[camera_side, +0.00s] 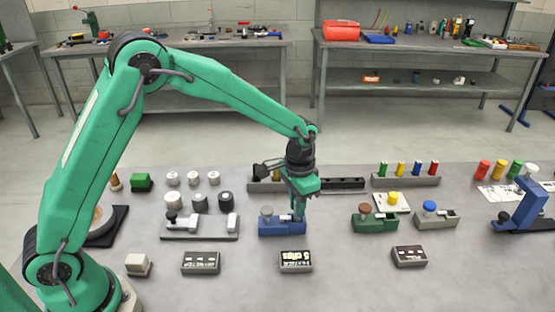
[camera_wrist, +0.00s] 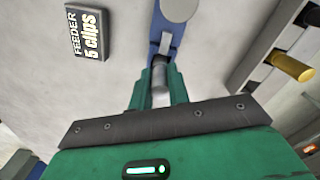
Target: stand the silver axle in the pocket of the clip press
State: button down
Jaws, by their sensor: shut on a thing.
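My gripper (camera_side: 299,208) points down over the right end of a blue fixture with a grey knob (camera_side: 268,211), which looks like the clip press. In the wrist view, my gripper (camera_wrist: 159,85) is shut on a light grey cylinder, the silver axle (camera_wrist: 160,92). Its far end is toward a dark spot on the blue fixture (camera_wrist: 171,35). I cannot tell whether the axle is inside the pocket or just above it. In the side view the fingers hide the axle.
A label block reading "FEEDER 5 clips" (camera_side: 296,262) lies in front of the blue fixture. A green fixture (camera_side: 375,219) stands to the right, a grey plate with parts (camera_side: 200,235) to the left. A dark rack (camera_side: 340,184) is behind, with a brass cylinder (camera_wrist: 292,67) near it.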

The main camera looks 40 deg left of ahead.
jog(key=shift+f, duration=0.2)
dwell(0.4)
jog(key=c, duration=0.8)
grip_release()
jog(key=shift+o, duration=0.2)
jog(key=shift+r, duration=0.2)
jog(key=shift+r, duration=3.3)
jog(key=shift+r, duration=0.1)
